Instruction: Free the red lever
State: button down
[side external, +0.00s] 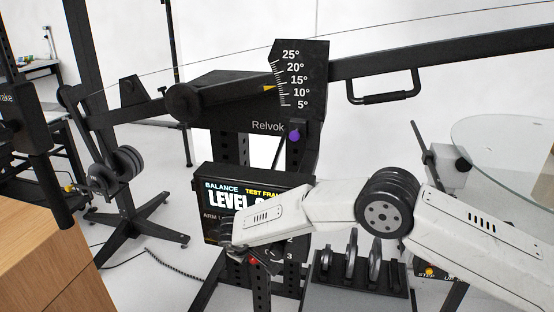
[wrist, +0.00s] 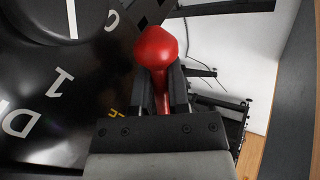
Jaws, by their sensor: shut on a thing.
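The red lever (wrist: 156,55) has a rounded red knob and a thin red stem. In the wrist view its stem lies between the two dark fingers of my gripper (wrist: 163,90), which is shut on it just below the knob. In the side external view my gripper (side external: 234,252) is low at the front of the black box labelled "BALANCE TEST FRAME" (side external: 222,196). A small red spot (side external: 253,261) shows beside it there; I cannot tell if it is part of the lever. The lever's lower end is hidden.
A black dial face (wrist: 50,100) with white markings lies left of the lever. A long black beam (side external: 450,55) with a degree scale (side external: 295,75) runs above. Weight plates stand on a rack (side external: 360,275). A wooden block (side external: 45,245) is at lower left, a glass table (side external: 510,140) at right.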

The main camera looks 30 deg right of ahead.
jog(key=shift+s+d+r+n+g+h, duration=0.2)
jog(key=shift+r+n+g+h, duration=0.05)
jog(key=shift+r+g+h, duration=0.35)
jog(key=shift+s+d+r+n+g+h, duration=0.15)
jog(key=shift+r+n+g+h, duration=0.1)
jog(key=shift+r+g+h, duration=0.3)
jog(key=shift+r, duration=0.15)
jog(key=c, duration=0.6)
grip_release()
jog(key=shift+t, duration=0.25)
